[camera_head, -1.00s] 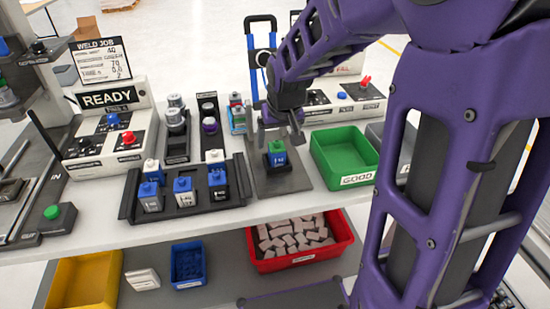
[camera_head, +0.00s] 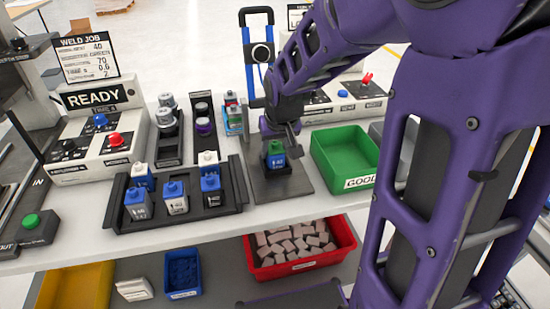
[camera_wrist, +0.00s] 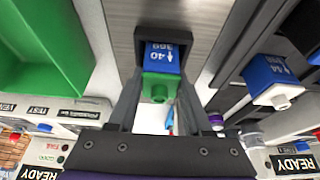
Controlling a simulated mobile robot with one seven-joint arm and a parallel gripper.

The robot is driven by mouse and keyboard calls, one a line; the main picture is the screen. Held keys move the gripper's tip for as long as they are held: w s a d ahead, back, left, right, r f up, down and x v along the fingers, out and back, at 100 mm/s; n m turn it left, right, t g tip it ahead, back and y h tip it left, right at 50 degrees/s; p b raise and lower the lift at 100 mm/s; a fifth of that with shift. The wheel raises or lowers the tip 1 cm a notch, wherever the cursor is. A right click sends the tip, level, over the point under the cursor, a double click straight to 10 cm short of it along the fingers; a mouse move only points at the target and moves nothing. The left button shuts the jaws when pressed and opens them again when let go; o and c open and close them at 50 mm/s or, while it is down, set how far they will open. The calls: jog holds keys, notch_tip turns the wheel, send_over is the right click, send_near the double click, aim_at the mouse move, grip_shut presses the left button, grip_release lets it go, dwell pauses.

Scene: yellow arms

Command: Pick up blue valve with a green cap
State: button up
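The blue valve with the green cap (camera_head: 276,158) stands upright in a small dark holder on the grey plate (camera_head: 297,183). In the wrist view the valve (camera_wrist: 162,58) shows its blue face with white markings, its green cap toward my gripper. My gripper (camera_head: 280,137) is just above the valve in the head view. In the wrist view its two fingers (camera_wrist: 160,88) are apart, one on each side of the green cap, with narrow gaps. No firm contact shows. The purple arm hides part of the right side.
A green bin (camera_head: 345,155) is right of the plate. A dark tray (camera_head: 232,192) with several blue, white and grey valves is close on the left. A READY control box (camera_head: 95,135) stands further left. A red bin (camera_head: 300,245) is on the lower shelf.

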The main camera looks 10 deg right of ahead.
grip_shut()
jog(key=shift+r, duration=0.1)
